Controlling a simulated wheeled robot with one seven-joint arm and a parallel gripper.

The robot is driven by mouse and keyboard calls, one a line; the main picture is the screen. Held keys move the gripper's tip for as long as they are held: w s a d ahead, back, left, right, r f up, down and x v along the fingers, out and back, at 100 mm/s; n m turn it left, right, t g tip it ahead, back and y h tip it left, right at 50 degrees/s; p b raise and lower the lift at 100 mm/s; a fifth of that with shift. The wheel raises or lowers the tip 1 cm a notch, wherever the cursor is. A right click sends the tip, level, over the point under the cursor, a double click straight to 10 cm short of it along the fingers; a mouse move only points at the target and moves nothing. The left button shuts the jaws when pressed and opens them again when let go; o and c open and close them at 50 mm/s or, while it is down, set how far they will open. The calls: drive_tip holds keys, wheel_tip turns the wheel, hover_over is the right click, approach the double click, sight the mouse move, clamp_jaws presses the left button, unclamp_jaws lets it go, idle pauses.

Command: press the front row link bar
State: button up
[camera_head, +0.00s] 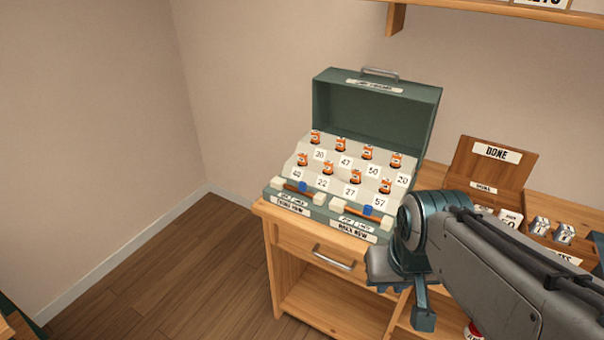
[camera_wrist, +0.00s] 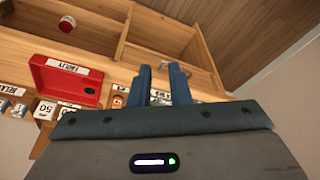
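An open green case (camera_head: 374,122) stands on the wooden desk in the head view, with two stepped rows of orange-topped pieces (camera_head: 328,168) and number cards. Along its front edge are two bars with blue parts and pale end blocks. The left bar (camera_head: 302,187) has a small label that seems to read "front row". The right bar (camera_head: 366,210) has a label that seems to read "back row". My gripper (camera_wrist: 160,70) is open and empty in the wrist view, with a gap between its blue fingers. In the head view it is right of and in front of the case, apart from both bars.
A wooden box marked "DONE" (camera_head: 493,160) stands right of the case. A red tray (camera_wrist: 68,80) and small labelled pieces show in the wrist view. A drawer handle (camera_head: 333,257) projects below the case. The floor (camera_head: 160,270) left of the desk is clear.

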drive_tip(key=shift+c, duration=0.4)
clamp_jaws()
